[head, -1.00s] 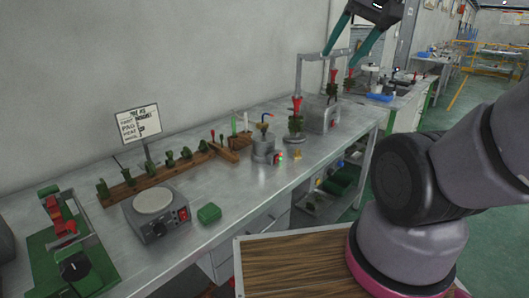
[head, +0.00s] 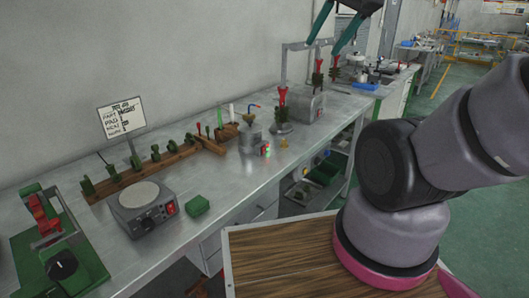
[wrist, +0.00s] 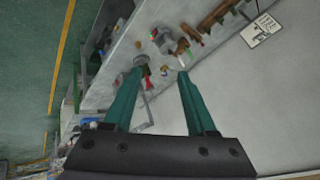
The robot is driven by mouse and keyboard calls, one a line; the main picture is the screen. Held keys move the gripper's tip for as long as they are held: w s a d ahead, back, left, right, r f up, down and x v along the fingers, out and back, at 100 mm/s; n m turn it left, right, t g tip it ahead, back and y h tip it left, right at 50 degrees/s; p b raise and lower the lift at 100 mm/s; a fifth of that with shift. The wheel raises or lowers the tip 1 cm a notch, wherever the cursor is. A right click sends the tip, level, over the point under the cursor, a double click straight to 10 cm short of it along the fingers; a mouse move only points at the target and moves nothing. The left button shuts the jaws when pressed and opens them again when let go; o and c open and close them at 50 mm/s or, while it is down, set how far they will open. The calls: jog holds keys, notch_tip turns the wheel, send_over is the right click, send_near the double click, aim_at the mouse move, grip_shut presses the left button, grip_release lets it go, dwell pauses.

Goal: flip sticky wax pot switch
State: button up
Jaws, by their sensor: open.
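A small grey metal pot (head: 250,138) stands on the bench, with a small box on its front bearing a red and a green spot (head: 266,150). It looks like the wax pot; the switch itself is too small to make out. The pot also shows in the wrist view (wrist: 160,37), upper middle. My gripper (head: 322,47) has two long teal fingers spread apart with nothing between them. It is high over the far part of the bench, beyond and above the pot. In the wrist view the open fingers (wrist: 163,70) point toward the bench.
A hot plate (head: 143,208) with a red switch and a green block (head: 198,205) are at the near left. A wooden rack (head: 145,175), a sign (head: 122,116), and a grey box (head: 304,107) with red-topped stands around it line the bench. A wooden-topped surface (head: 270,262) is in front.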

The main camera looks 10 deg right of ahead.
grip_shut()
dwell(1.5)
